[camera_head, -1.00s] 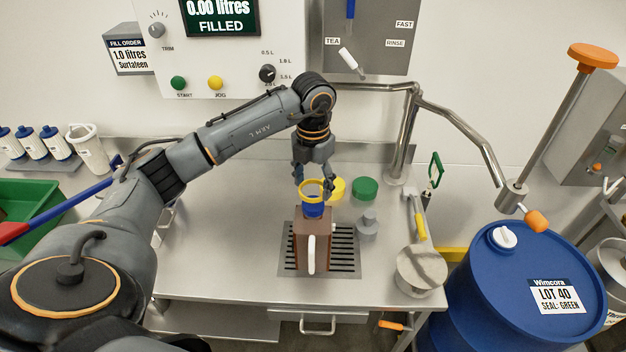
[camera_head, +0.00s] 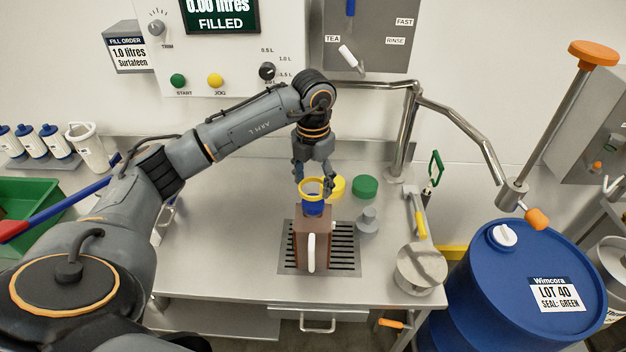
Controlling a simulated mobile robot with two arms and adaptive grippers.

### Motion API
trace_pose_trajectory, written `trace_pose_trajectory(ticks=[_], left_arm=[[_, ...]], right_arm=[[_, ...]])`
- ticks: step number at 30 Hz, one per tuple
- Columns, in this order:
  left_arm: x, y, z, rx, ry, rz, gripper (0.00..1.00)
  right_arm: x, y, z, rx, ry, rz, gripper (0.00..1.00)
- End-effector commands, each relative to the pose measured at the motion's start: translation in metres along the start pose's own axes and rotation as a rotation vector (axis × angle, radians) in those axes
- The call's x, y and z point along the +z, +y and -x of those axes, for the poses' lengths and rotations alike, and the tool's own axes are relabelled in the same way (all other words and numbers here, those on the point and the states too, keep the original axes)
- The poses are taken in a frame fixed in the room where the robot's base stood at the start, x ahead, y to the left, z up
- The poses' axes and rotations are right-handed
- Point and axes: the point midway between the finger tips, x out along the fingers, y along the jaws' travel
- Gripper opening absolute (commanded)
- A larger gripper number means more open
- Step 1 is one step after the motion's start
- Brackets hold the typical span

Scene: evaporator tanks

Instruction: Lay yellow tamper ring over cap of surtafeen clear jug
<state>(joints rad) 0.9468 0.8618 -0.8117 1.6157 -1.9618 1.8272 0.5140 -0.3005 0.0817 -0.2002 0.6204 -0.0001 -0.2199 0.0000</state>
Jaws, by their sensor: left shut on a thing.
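The jug (camera_head: 311,240) stands upright on the black drain grate in the middle of the steel bench. It looks brown, with a white handle towards me and a blue cap (camera_head: 313,209) on top. My left gripper (camera_head: 314,186) points down over the jug and is shut on the yellow tamper ring (camera_head: 312,187). The ring is at the top of the blue cap, seen slightly tilted. I cannot tell whether it touches the cap or hangs just above it. My right gripper is not in view.
Yellow (camera_head: 337,187) and green (camera_head: 365,187) discs lie behind the jug. A grey stepped piece (camera_head: 367,220) stands close to its right. A blue drum (camera_head: 520,290) stands beyond the bench.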

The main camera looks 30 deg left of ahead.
Motion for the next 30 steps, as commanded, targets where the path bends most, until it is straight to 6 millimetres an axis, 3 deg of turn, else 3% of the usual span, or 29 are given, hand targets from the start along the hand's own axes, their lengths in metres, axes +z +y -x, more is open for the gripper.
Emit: trace_pose_trajectory(ticks=[30], left_arm=[[0.000,0.000,-0.026,0.001,0.002,0.000,0.53]], right_arm=[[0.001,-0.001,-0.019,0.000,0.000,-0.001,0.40]])
